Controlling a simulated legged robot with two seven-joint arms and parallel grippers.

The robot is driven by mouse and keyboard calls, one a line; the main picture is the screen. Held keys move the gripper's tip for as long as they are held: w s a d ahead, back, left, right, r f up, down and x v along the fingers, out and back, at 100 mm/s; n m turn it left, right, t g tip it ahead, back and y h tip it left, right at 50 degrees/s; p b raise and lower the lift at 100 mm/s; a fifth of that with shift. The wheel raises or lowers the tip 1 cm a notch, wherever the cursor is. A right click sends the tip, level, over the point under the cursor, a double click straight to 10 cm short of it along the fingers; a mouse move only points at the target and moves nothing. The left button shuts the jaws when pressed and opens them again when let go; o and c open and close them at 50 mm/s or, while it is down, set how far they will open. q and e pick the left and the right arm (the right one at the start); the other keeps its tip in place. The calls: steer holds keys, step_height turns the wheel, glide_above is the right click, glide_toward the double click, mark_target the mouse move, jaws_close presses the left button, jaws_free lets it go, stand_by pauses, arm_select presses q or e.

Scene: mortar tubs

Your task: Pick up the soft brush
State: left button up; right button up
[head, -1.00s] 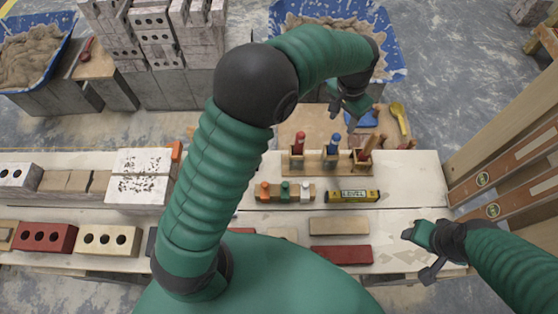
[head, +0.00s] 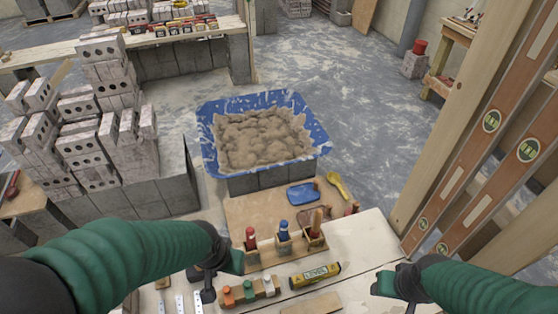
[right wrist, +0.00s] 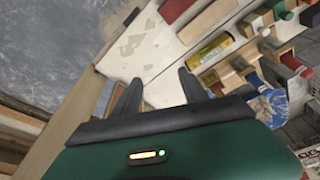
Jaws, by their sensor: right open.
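A wooden rack (head: 270,257) on the bench holds upright handled tools: a red handle (head: 250,238), a blue handle (head: 283,231) and a brown wooden handle (head: 317,219) at the right. The brown one may be the soft brush; its bristles cannot be seen. My left gripper (head: 218,280) is just left of the rack, near the red handle; its jaw opening is unclear. My right gripper (head: 396,292) is over the bench, right of the yellow level. In the right wrist view its fingers (right wrist: 158,92) are spread with nothing held between them.
A yellow level (head: 316,275) and a small rack of colored-capped pieces (head: 250,291) lie in front. A blue tray tool (head: 303,194) and yellow tool (head: 338,185) lie behind. A mortar tub (head: 318,145) stands farther back. Long levels (head: 490,120) lean on timber at right.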

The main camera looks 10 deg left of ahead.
steer(key=w+a, duration=0.7)
steer(key=w, duration=0.3)
steer(key=t, duration=0.2)
glide_toward(319, 215)
steer(key=shift+n, duration=0.3)
steer(key=b+x, duration=0.1)
steer(key=x, duration=0.9)
steer(key=shift+w+f, duration=0.1)
steer(key=shift+f, duration=0.25)
steer(key=f, duration=0.4)
steer(key=shift+w+a+f, duration=0.2)
steer(key=shift+w+f, duration=0.1)
steer(key=shift+w, duration=0.05)
steer(key=shift+w+f, duration=0.25)
steer(key=shift+f, duration=0.1)
steer(key=shift+s+d+r, duration=0.1)
steer(key=shift+r, duration=0.05)
steer(key=c, duration=0.4)
jaws_close()
